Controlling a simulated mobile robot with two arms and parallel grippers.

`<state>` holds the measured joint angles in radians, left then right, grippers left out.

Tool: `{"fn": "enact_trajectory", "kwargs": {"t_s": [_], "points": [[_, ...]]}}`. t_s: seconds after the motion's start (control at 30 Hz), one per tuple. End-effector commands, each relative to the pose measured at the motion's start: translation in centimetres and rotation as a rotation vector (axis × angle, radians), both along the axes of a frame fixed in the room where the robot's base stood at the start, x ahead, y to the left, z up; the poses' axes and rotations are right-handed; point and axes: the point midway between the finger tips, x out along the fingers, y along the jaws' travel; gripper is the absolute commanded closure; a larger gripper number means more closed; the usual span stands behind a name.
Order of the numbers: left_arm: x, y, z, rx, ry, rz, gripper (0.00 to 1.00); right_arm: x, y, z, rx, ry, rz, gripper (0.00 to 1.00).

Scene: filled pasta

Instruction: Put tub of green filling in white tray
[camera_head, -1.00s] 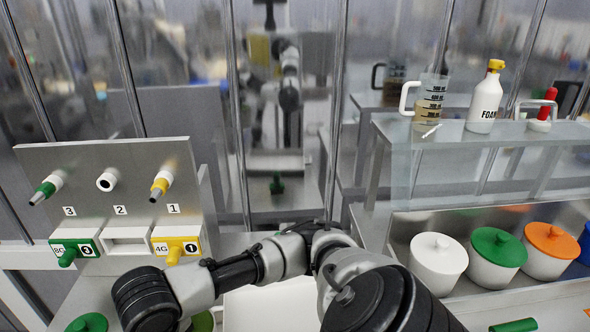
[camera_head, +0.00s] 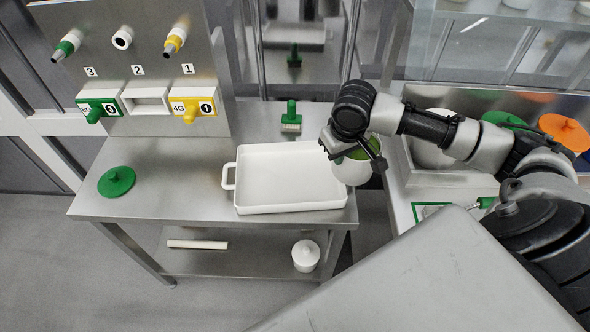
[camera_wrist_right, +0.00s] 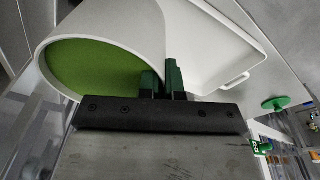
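The white tray (camera_head: 241,177) lies on the steel table, with a handle on its left end and nothing in it. The white tub of green filling (camera_head: 352,173) hangs at the tray's right end, partly hidden by my right gripper (camera_head: 364,148). In the right wrist view the tub (camera_wrist_right: 54,80) is large at left, open and filled with green. My right gripper's green fingers (camera_wrist_right: 162,80) are shut on the tub's wall. Part of the tray (camera_wrist_right: 222,50) shows behind the tub. My left gripper is not in view.
A green lid (camera_head: 117,181) lies left of the tray and a green-handled tool (camera_head: 291,118) stands behind it. A dispenser panel (camera_head: 140,60) rises at the back left. Lidded tubs (camera_head: 566,133) stand in a rack at right. A small white pot (camera_head: 306,255) is on the lower shelf.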

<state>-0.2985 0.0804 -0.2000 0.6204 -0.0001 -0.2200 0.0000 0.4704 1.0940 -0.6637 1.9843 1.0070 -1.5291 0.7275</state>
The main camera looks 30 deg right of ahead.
Motion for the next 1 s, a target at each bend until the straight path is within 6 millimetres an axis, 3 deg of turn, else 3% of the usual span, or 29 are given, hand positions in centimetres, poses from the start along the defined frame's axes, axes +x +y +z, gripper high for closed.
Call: {"fn": "enact_trajectory", "kwargs": {"t_s": [0.3,0.5,0.7,1.0], "points": [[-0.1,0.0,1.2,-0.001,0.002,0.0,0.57,5.8,3.3,-3.5,0.003,-0.002,0.002,1.0],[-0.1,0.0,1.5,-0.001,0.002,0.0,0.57,8.6,4.7,-5.4,0.001,-0.003,0.001,1.0],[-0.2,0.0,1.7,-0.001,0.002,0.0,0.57,9.3,5.1,-6.3,-0.001,-0.001,0.001,1.0],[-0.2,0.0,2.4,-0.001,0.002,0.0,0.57,9.3,5.1,-9.8,-0.001,-0.002,0.002,1.0]]}}
